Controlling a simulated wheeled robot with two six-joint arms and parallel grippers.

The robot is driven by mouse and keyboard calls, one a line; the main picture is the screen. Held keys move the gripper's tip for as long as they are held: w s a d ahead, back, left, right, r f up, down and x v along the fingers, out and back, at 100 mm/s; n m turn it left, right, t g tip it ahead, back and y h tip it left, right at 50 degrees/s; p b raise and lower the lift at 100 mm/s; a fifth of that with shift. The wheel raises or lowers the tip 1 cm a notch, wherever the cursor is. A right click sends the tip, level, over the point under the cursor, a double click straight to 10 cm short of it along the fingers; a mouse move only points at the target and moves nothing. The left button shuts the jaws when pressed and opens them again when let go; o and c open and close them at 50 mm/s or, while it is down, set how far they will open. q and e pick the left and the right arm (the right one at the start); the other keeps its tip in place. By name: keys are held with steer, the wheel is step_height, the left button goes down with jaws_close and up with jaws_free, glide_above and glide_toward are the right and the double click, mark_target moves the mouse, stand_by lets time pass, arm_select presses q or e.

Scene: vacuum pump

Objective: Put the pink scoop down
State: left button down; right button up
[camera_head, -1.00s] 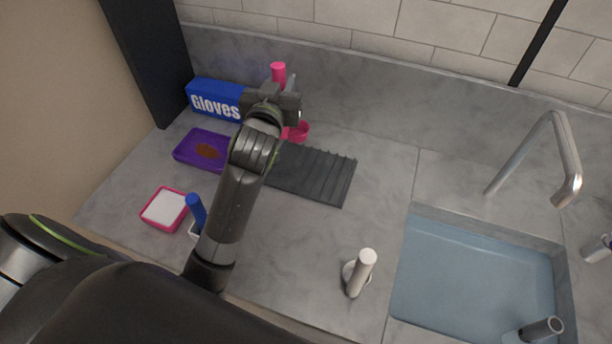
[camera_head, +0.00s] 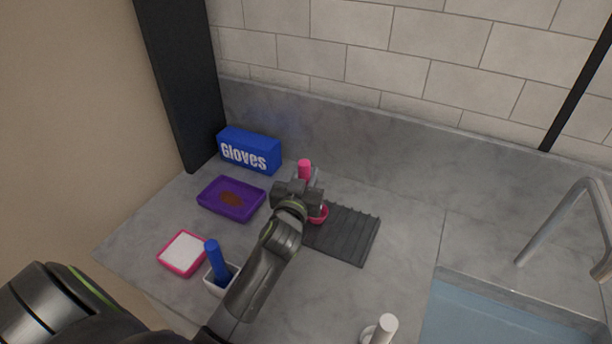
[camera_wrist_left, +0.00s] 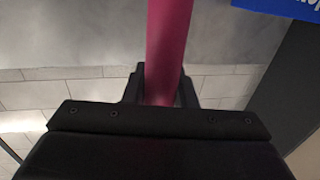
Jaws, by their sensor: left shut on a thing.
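The pink scoop (camera_head: 304,168) is in my left gripper (camera_head: 305,183) in the head view. Its handle stands up above the fingers and its round pink cup (camera_head: 319,214) shows below them, at the back left edge of the dark ribbed mat (camera_head: 350,236). My gripper hides the middle of the scoop, and I cannot tell whether the cup touches the mat. In the left wrist view the pink handle (camera_wrist_left: 167,45) runs between the two fingers (camera_wrist_left: 161,88), which are shut on it. My right gripper is not in view.
A blue gloves box (camera_head: 250,150) and a purple tray (camera_head: 205,199) with brown powder stand left of the gripper. A pink-rimmed white dish (camera_head: 182,252) and a blue-handled tool (camera_head: 214,258) in a white holder are nearer. A sink (camera_head: 480,315) and faucet (camera_head: 560,225) are at right.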

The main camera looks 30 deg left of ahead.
arm_select(q)
steer(key=shift+f, duration=0.1)
steer(key=c, duration=1.3)
jaws_free()
steer(key=shift+c, duration=0.2)
steer(key=shift+o, duration=0.8)
